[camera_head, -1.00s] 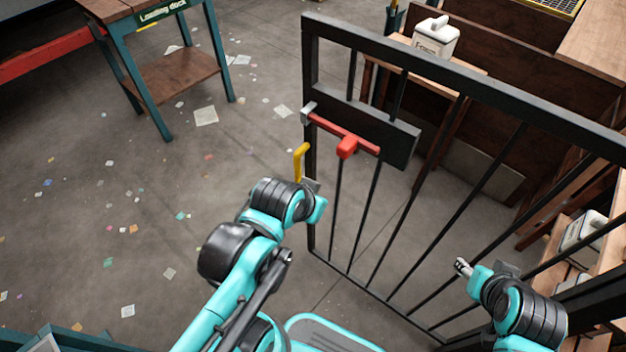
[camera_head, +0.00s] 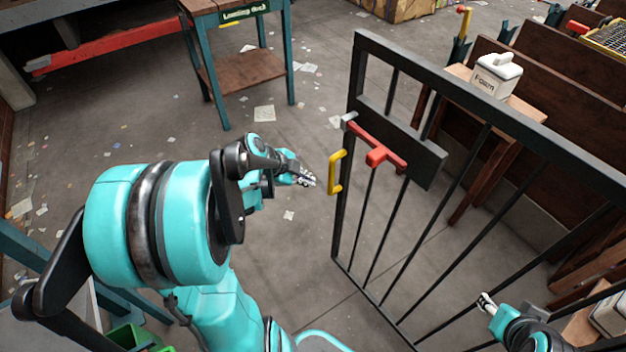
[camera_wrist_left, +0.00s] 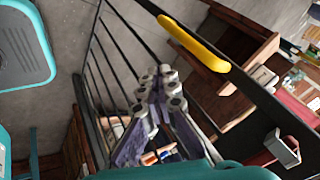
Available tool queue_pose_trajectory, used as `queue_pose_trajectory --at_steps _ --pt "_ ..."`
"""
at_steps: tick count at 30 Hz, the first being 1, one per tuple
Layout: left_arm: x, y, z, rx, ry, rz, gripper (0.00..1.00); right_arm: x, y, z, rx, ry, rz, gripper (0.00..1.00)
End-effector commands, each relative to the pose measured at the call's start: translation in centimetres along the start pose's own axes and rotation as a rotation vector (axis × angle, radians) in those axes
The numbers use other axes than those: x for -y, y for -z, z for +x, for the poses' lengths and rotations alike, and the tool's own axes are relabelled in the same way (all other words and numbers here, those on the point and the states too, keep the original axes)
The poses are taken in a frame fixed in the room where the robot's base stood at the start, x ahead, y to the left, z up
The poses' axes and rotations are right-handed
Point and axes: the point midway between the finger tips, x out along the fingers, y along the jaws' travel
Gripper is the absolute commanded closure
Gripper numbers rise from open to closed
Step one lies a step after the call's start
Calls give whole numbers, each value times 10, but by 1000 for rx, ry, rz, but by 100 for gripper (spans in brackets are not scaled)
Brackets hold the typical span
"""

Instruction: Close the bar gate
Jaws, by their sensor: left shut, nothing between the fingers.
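A red latch lever (camera_head: 377,148) is on the gate's dark plate. My left gripper (camera_head: 308,179) is shut and empty, just left of the yellow handle and apart from it. My right gripper (camera_head: 486,301) is at the lower right by the bars; its fingers are too small to judge.
A teal-legged table (camera_head: 235,72) with a "Loading dock" sign stands at the back left. A white "Foam" canister (camera_head: 496,76) sits on a wooden stand behind the gate. Open floor with paper scraps lies left of the gate.

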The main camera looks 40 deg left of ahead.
Motion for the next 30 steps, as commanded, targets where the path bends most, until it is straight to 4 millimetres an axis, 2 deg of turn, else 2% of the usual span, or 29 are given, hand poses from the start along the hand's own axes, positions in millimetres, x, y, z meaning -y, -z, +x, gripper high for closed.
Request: queue_pose_trajectory --at_steps 1,12,15,19,30 --pt "-2 -1 13 -1 -1 2 100 0 -5 7 0 0 0 54" --pt "-2 -1 91 0 -1 2 100 0 -27 38 0 0 0 54" --pt "16 -1 96 1 -1 1 100 0 -30 41 0 0 0 54" --pt "28 -1 101 2 0 -1 100 0 -32 45 0 0 0 54" --pt "36 0 102 2 0 -1 100 0 -33 46 0 0 0 54"
